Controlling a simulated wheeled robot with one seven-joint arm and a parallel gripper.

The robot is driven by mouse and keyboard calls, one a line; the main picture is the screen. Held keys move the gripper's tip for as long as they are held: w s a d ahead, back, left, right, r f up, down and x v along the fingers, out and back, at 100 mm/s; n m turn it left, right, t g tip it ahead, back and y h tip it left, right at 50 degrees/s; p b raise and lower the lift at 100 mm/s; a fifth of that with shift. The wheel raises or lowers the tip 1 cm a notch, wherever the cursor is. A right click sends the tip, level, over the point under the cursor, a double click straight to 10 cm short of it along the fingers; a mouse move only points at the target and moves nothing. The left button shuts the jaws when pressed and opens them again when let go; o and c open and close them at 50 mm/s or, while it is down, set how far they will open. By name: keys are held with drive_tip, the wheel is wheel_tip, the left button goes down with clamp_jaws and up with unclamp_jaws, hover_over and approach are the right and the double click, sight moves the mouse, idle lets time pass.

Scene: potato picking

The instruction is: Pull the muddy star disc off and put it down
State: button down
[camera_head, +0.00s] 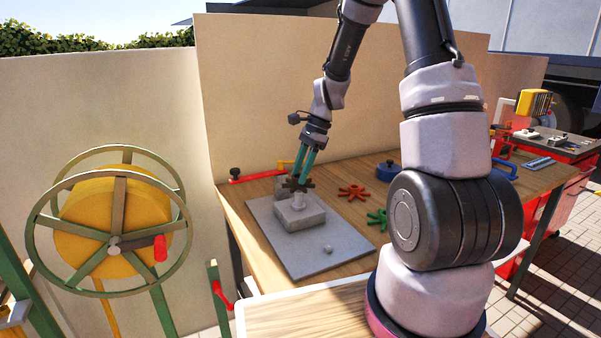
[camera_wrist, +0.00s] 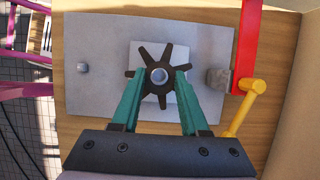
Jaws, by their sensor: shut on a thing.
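The muddy star disc (camera_head: 297,184) is dark brown with several blunt arms around a centre hole. In the wrist view the star disc (camera_wrist: 157,56) lies over a pale square block, and a grey round post end (camera_wrist: 159,75) shows in its hole. My gripper (camera_head: 303,176) comes down from above. Its green fingers (camera_wrist: 160,78) are shut on the disc from two sides. The disc is above the grey block (camera_head: 299,216), around or just over the post; I cannot tell how far up the post it sits.
The block stands on a grey plate (camera_head: 305,262) with a small knob (camera_head: 328,249). An orange star (camera_head: 353,192) and a green star (camera_head: 377,217) lie to the right on the wooden table. A red bar (camera_wrist: 245,45) and a yellow handle (camera_wrist: 247,103) are close by.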

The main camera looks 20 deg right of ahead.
sight(294, 178)
drive_tip(key=shift+r, duration=1.5)
drive_tip(key=shift+r, duration=0.1)
drive_tip(key=shift+r, duration=1.4)
drive_tip(key=shift+r, duration=1.5)
drive_tip(key=shift+r, duration=1.5)
